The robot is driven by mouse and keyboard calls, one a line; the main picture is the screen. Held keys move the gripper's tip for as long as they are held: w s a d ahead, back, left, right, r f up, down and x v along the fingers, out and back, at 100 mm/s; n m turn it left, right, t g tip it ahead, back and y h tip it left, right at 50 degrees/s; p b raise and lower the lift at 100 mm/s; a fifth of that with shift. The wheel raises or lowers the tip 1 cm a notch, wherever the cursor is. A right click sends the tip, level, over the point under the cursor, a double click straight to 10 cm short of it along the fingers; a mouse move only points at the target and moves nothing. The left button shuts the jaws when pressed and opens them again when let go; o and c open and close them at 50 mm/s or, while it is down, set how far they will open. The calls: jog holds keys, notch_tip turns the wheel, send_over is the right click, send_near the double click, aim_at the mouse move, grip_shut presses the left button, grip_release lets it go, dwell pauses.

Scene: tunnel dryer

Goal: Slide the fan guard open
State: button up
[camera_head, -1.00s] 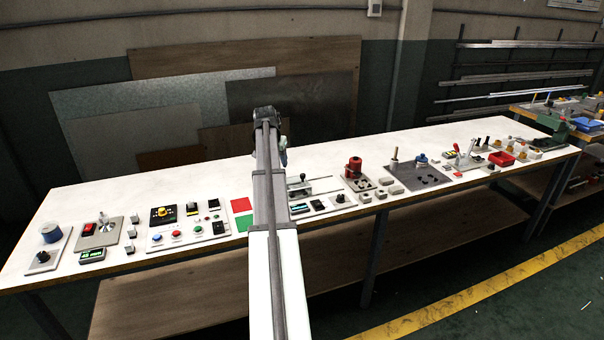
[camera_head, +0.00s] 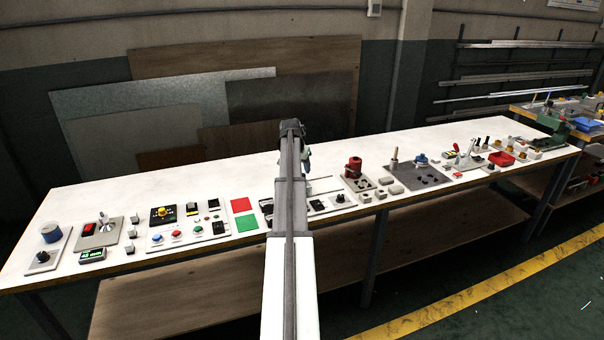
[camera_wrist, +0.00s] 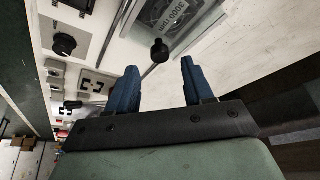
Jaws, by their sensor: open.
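The fan guard (camera_wrist: 185,38) shows at the top of the wrist view as a grey-framed panel over a plate marked 3000 rpm. A round black knob (camera_wrist: 160,50) stands by its near edge, next to a thin rail. My gripper (camera_wrist: 160,68) is open, with its two blue fingers apart and nothing held between them. The knob appears just beyond the gap between the fingertips; I cannot tell its distance from them. In the head view my gripper (camera_head: 307,160) is over the bench, and my arm hides most of the guard.
The white bench (camera_head: 130,195) carries several control panels to the left. A red device (camera_head: 353,168) and a grey plate (camera_head: 410,178) stand to the right. In the wrist view a black dial (camera_wrist: 64,44) is at the left. The bench behind the devices is mostly clear.

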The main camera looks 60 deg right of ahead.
aim_at(303, 174)
jog(key=shift+x, duration=2)
jog(key=shift+c, duration=0.4)
grip_shut()
